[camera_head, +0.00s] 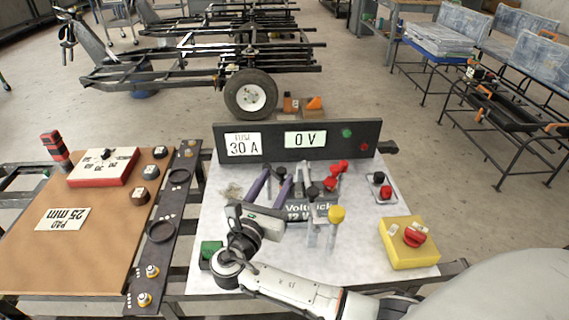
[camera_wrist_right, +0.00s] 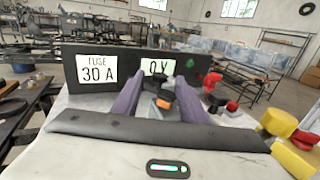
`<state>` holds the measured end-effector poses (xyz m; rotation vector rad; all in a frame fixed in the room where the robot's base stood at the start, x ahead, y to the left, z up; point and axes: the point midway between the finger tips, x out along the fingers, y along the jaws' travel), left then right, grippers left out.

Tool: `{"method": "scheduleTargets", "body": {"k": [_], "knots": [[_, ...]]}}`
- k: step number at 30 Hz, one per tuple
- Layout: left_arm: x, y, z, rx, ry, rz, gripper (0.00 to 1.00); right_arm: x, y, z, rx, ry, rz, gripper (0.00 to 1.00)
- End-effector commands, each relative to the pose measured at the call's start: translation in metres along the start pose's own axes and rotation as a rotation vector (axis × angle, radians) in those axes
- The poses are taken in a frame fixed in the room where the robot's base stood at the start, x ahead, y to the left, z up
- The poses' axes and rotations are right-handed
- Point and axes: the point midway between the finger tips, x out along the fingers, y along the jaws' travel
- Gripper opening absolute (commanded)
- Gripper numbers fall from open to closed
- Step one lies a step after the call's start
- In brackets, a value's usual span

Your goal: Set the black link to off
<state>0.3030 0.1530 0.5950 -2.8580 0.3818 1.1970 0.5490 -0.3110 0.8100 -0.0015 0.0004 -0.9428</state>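Black-topped posts (camera_head: 312,192) stand beside red-topped ones (camera_head: 330,184) at the battery (camera_head: 298,212), in front of the meter panel (camera_head: 232,160). Which black piece is the black link, and its setting, I cannot tell. My right gripper (camera_head: 270,188) is over the left part of the white board, left of the posts, with its two purple fingers apart. In the right wrist view, a black and orange piece (camera_wrist_right: 162,98) shows between the fingers; contact is not visible. The panel reads FUSE 30 A and 0 V. My left gripper is not in view.
A yellow knob (camera_head: 336,214) stands before the battery. A yellow box (camera_head: 410,252) with a red button is at the right, and a small red and black switch plate (camera_head: 381,189) is behind it. A brown board (camera_head: 110,236) lies left.

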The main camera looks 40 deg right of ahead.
Motion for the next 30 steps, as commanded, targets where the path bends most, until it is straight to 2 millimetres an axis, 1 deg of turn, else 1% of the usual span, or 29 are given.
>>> {"method": "scheduleTargets", "body": {"k": [1, 6, 12, 15, 18, 26, 30], "knots": [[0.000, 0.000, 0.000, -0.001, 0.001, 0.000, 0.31, 0.010, -0.001, 0.001, 0.000, -0.003, -0.002, 0.39], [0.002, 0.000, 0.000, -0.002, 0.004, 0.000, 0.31, 0.043, -0.001, 0.001, 0.000, -0.003, -0.003, 0.39], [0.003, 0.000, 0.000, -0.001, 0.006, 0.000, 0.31, 0.073, 0.000, 0.001, -0.001, -0.002, -0.002, 0.39], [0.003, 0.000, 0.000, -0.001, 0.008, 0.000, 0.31, 0.082, 0.000, 0.001, 0.000, -0.001, 0.000, 0.39], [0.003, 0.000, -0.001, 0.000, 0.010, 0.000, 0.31, 0.086, 0.000, 0.001, 0.001, 0.001, 0.000, 0.39], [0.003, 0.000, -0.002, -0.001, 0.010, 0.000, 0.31, 0.087, 0.000, 0.001, 0.001, 0.001, 0.000, 0.39], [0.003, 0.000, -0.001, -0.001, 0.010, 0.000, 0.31, 0.087, 0.000, 0.001, 0.001, 0.001, 0.000, 0.15]]}}
